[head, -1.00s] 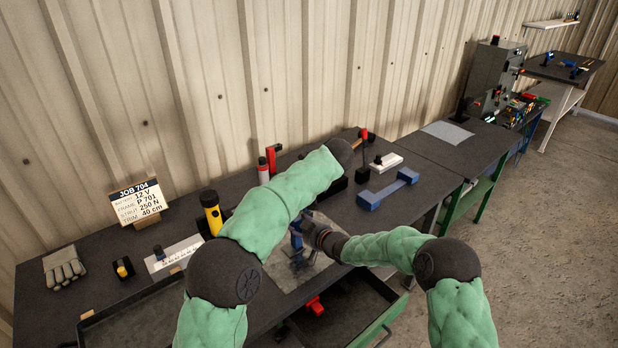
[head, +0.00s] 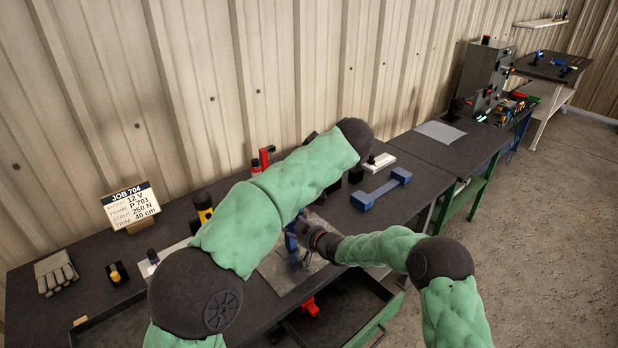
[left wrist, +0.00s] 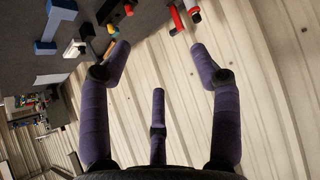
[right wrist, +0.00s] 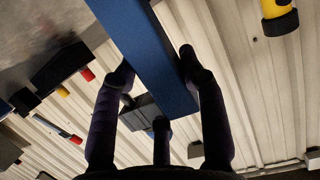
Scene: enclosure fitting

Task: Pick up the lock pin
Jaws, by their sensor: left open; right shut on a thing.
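I cannot single out the lock pin with certainty. A red upright part (head: 265,154) stands near the wall behind my left arm; red parts also show in the left wrist view (left wrist: 177,18). My left gripper (left wrist: 158,60) is open and empty, its three fingers spread with bench items beyond them. In the head view it is hidden behind my left arm's dark end. My right gripper (right wrist: 157,70) is shut on a blue bar (right wrist: 150,45), which crosses between its fingers. In the head view the blue part (head: 291,241) is upright over the grey mat (head: 277,272).
A blue double-ended block (head: 381,189) and a white block with a black knob (head: 380,162) lie on the bench's right side. A torch (head: 203,205), job sign (head: 130,206) and gloves (head: 56,272) are at left. An open drawer (head: 375,333) juts out in front.

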